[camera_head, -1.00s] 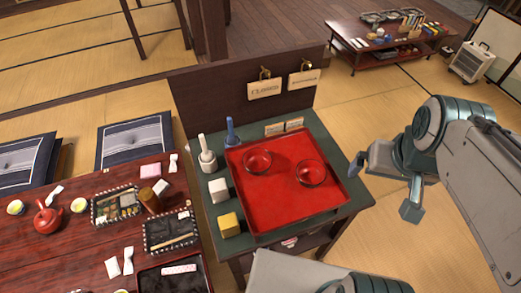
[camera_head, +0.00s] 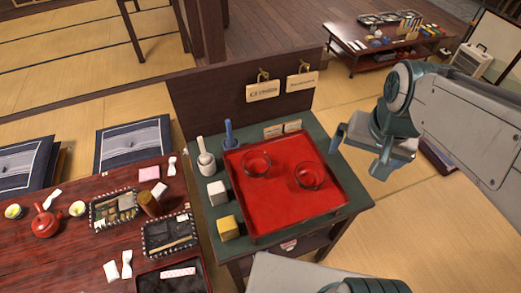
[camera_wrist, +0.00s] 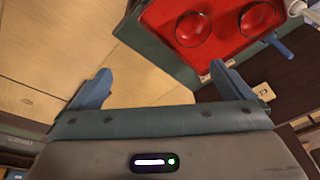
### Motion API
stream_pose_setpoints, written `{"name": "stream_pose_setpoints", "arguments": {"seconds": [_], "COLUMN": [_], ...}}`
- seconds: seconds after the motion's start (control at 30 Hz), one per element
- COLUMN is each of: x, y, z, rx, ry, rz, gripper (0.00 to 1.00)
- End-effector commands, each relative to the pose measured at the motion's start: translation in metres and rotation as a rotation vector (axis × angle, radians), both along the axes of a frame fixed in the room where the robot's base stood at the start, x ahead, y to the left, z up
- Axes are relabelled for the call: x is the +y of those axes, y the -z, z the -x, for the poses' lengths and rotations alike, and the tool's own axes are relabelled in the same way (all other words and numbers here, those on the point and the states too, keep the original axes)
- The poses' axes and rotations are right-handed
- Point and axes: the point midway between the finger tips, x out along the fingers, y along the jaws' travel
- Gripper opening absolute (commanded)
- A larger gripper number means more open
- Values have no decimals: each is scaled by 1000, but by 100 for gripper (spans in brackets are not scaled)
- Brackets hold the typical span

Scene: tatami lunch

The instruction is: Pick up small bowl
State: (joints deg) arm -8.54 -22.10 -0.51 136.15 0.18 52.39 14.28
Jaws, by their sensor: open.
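Two small clear glass bowls stand on a red tray (camera_head: 275,212) on a green-topped stand. The left bowl (camera_head: 256,163) is nearer the tray's back left, and the right bowl (camera_head: 309,176) is nearer its right side. In the wrist view one bowl (camera_wrist: 192,30) is at top centre and the other (camera_wrist: 257,19) is to its right. My gripper (camera_head: 358,156) is open and empty, to the right of the stand's back right corner and apart from both bowls. Its two fingers are spread in the wrist view (camera_wrist: 157,85).
A dark upright panel (camera_head: 225,100) with hanging signs (camera_head: 262,91) rises behind. A low lunch table (camera_head: 75,240) is at left.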

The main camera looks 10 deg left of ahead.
Motion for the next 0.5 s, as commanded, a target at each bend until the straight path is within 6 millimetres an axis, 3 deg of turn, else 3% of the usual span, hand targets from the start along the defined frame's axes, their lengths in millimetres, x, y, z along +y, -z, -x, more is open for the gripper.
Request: {"name": "stream_pose_setpoints", "arguments": {"seconds": [0.2,0.5], "x": [69,180], "y": [17,62], "z": [-48,-82], "rx": [101,207], "ry": [129,323], "rz": [-42,-34], "gripper": [100,100]}}
